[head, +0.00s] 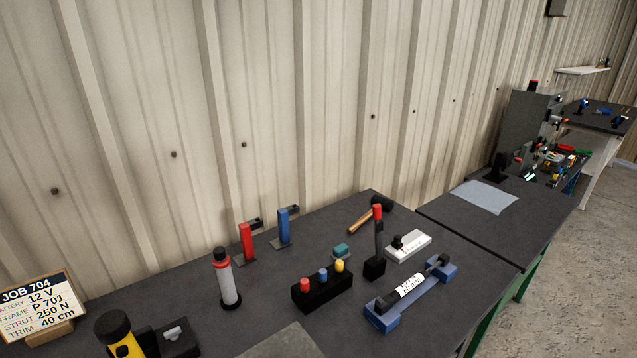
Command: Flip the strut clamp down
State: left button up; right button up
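An upright black lever with a red tip (378,233) rises from a small black base on the dark bench. It may be the strut clamp, but I cannot tell for certain. To its right front, a strut (411,287) with a white label and black ends lies across a blue cradle (382,318). A red upright piece (247,243) and a blue upright piece (284,228) stand at the back of the bench on flat grey feet. Neither of my grippers shows in the head view.
A black block with red, blue and yellow knobs (321,291), a grey-red bottle (228,279), a white box (408,246), a mallet (364,217) and a job sign (38,308) stand on the bench. A grey enclosure (527,128) stands far right. A corrugated wall (310,120) backs the bench.

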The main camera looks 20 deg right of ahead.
aim_at(376, 208)
jog(key=u, duration=1.55)
jog(key=k, duration=1.1)
jog(key=z, duration=1.25)
jog(key=i, duration=0.5)
jog(key=z, duration=0.05)
